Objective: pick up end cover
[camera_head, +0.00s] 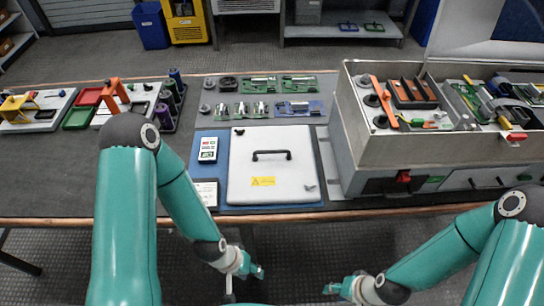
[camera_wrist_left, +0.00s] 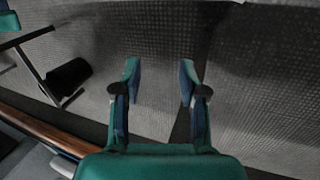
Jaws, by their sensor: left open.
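The end cover (camera_head: 273,166) is a flat white plate with a black handle (camera_head: 271,154) and a yellow label. It lies on a blue mat (camera_head: 270,207) in the middle of the workbench. My left gripper (camera_head: 256,272) hangs in front of the bench edge, below and apart from the cover. In the left wrist view my left gripper (camera_wrist_left: 159,85) is open and empty, with only floor between its fingers. My right gripper (camera_head: 334,288) is also in front of the bench, apart from everything; its jaw state is unclear.
A grey cabinet (camera_head: 345,150) with an open top full of parts stands right of the cover. The bench's wooden front edge (camera_head: 300,215) runs between my grippers and the cover.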

